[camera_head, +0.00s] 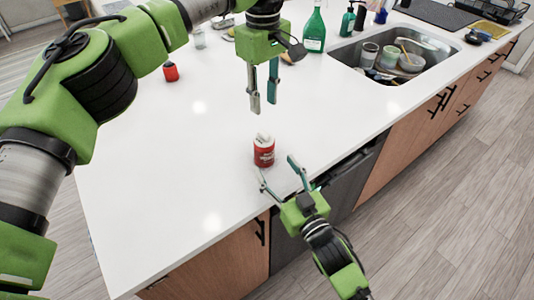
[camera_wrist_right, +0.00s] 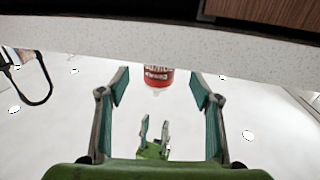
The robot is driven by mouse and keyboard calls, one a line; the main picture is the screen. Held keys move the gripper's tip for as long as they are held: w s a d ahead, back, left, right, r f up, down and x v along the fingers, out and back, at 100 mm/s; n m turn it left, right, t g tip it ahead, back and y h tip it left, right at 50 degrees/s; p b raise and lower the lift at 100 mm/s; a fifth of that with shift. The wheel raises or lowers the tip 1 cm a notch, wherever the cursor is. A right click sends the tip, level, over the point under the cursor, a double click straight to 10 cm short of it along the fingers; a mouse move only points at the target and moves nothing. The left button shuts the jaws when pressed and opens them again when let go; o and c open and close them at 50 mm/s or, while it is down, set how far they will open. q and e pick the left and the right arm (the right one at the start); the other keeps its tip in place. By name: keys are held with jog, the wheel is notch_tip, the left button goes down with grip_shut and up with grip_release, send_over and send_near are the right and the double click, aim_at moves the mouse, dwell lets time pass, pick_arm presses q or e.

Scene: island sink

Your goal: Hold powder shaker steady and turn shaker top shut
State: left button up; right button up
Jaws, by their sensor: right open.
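The powder shaker (camera_head: 264,155) is a small red container with a white top, standing upright on the white counter near its front edge. It also shows upside down in the right wrist view (camera_wrist_right: 157,76), between and beyond the open fingers. My right gripper (camera_head: 278,171) is open and empty, at the counter edge just in front of the shaker, its fingers pointing toward it. My left gripper (camera_head: 264,97) is above and behind the shaker, pointing down, with its fingers apart and empty. Neither gripper visibly touches the shaker.
A green bottle (camera_head: 314,32) is at the back, beside a sink (camera_head: 345,53) holding dishes. The counter around the shaker is clear. Cabinet fronts drop below the edge.

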jog(key=x, duration=0.7)
jog(key=shift+w+a, duration=0.15)
jog(key=shift+w, duration=0.05)
jog(key=shift+c, duration=0.4)
jog(key=c, duration=1.2)
pick_arm(q)
jog(key=o, duration=0.4)
pick_arm(e)
jog(key=shift+c, duration=0.2)
jog(key=shift+f, duration=0.1)
pick_arm(q)
jog(key=n+t+h, duration=0.3)
jog(key=n, duration=1.4)
send_near(264, 133)
jog(key=x, duration=0.8)
jog(key=shift+w+f, duration=0.1)
jog(key=shift+f, duration=0.15)
